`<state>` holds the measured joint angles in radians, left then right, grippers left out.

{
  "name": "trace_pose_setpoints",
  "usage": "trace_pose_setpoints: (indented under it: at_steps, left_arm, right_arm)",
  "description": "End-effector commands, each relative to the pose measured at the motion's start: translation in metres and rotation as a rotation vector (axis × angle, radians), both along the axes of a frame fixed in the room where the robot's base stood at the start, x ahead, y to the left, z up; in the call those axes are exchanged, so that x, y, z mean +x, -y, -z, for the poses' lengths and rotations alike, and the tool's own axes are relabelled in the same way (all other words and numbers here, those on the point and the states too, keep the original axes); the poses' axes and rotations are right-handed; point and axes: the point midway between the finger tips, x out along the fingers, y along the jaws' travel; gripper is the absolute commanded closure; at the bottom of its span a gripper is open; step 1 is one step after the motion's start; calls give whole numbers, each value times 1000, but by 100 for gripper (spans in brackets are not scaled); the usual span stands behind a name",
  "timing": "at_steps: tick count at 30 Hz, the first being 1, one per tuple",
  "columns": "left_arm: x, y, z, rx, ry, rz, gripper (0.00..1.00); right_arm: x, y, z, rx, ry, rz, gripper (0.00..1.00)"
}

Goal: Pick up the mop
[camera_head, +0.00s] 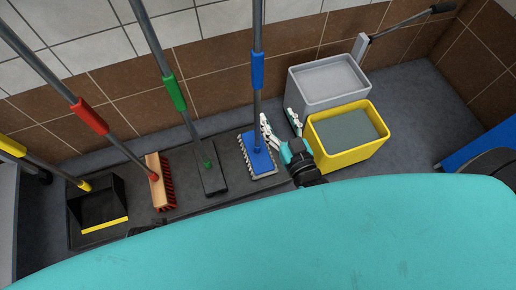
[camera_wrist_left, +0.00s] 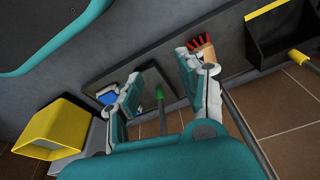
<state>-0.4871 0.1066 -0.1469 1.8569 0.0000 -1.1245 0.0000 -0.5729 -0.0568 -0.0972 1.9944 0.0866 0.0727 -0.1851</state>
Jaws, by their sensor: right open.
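The mop has a blue flat head (camera_head: 262,162) with a pale fringe, lying on a dark mat by the wall. Its grey pole with a blue sleeve (camera_head: 257,70) stands nearly upright. My right gripper (camera_head: 280,121) is open just right of the pole, above the head's right side, with no visible contact. In the left wrist view the mop's blue head (camera_wrist_left: 107,97) shows partly behind a finger. My left gripper (camera_wrist_left: 158,70) is open and empty there; the head view does not clearly show it.
A green-sleeved tool (camera_head: 211,180), a red-bristled broom (camera_head: 155,168) and a black dustpan (camera_head: 97,208) stand left of the mop. A yellow bucket (camera_head: 318,149) and a grey bin (camera_head: 304,90) stand right of it. A tiled wall (camera_head: 210,60) is behind.

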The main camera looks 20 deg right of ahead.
Motion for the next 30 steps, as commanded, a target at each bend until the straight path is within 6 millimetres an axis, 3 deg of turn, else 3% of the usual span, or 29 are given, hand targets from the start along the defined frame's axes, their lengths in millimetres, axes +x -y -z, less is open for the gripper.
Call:
trace_pose_setpoints:
  at_steps: [3,6,18,30]
  left_arm:
    - [2,0,-7,-1,7,-1,60]
    - [4,0,-15,-1,11,-2,60]
    - [7,-1,-55,-1,34,-5,60]
    - [5,-1,-82,-3,49,-8,60]
  right_arm:
    - [2,5,-21,1,61,16,42]
    - [13,6,-28,1,78,20,42]
    - [98,2,-27,3,76,18,42]
    - [137,1,-27,2,75,19,42]
